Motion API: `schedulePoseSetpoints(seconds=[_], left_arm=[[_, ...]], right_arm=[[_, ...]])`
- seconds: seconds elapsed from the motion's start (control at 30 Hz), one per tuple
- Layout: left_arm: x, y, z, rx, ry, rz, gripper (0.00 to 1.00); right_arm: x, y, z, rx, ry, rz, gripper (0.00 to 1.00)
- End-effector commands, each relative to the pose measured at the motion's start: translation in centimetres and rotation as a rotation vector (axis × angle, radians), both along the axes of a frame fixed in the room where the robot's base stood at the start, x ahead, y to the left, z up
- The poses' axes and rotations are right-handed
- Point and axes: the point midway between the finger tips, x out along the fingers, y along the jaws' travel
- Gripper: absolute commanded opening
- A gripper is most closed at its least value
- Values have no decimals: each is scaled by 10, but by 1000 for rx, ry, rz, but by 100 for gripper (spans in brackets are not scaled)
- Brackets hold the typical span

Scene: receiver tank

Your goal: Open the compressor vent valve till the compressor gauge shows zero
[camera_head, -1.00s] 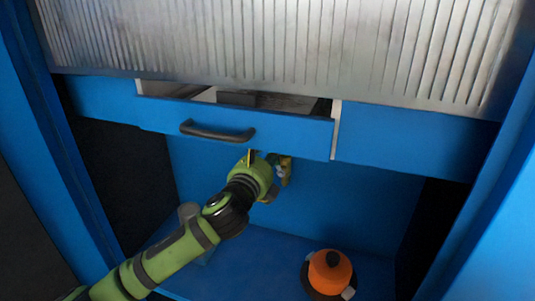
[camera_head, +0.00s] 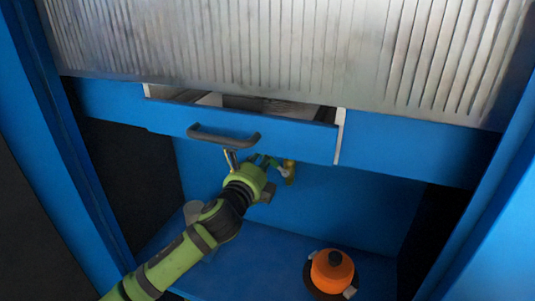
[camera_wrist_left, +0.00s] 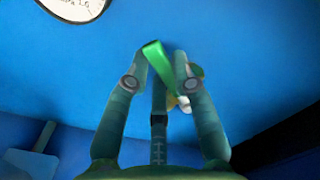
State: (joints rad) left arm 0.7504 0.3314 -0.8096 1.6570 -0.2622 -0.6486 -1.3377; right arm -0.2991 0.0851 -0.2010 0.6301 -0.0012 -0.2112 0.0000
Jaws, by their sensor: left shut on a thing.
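A green lever handle (camera_wrist_left: 158,62) stands out from the blue back wall in the left wrist view, with a small brass and white fitting (camera_wrist_left: 182,103) behind it. In the head view the brass valve body (camera_head: 289,170) shows under the open drawer. My left gripper (camera_head: 268,163) reaches in below the drawer and is shut on the green handle; its fingers (camera_wrist_left: 160,65) sit on either side of it in the wrist view. A white round gauge (camera_wrist_left: 75,7) is cut off at the wrist view's top left; its needle is not visible. My right gripper is not in view.
A blue drawer (camera_head: 245,131) with a dark handle (camera_head: 223,136) hangs open just above my left wrist. An orange lidded object (camera_head: 332,270) with a black knob stands at the lower right. A grey cylinder (camera_head: 193,211) is partly behind my arm. The ribbed metal shutter (camera_head: 290,55) is above.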

Motion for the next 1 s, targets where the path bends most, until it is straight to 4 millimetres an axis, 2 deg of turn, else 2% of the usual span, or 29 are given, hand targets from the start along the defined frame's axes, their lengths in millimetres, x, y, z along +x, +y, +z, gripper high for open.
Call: schedulePoseSetpoints(seconds=[0.13,0.6,1.0], left_arm=[[1,5,-10,-138,49,1,0],[4,12,-35,-516,171,1,0],[4,12,-45,-670,221,1,0]], right_arm=[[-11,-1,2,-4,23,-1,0],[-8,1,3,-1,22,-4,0],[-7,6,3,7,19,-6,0]])
